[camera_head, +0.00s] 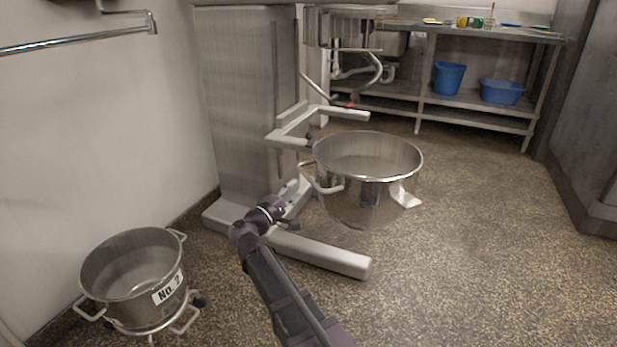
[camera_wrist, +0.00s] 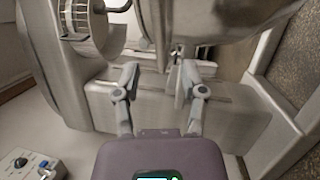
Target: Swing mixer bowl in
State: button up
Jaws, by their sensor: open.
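The steel mixer bowl (camera_head: 365,205) hangs out to the right of the mixer column (camera_head: 235,90), beside the white support arms (camera_head: 290,135). A loop handle (camera_head: 322,184) is on its left side. A curved metal surface, apparently the bowl (camera_wrist: 215,18), fills the top of the wrist view. My gripper (camera_head: 285,212) is low, left of the bowl and near the mixer base. In the wrist view my gripper (camera_wrist: 162,72) has its fingers spread, with a thin metal part showing between them. I cannot tell whether they touch it.
A second steel bowl labelled "No 2" (camera_head: 130,275) stands on a wheeled dolly at lower left. The mixer's base leg (camera_head: 320,256) runs along the floor under my arm. A steel rack (camera_head: 475,100) with blue tubs stands at the back. Floor on the right is clear.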

aim_at(309, 178)
jog(key=shift+p+x, duration=0.45)
jog(key=shift+x, duration=2.9)
grip_shut()
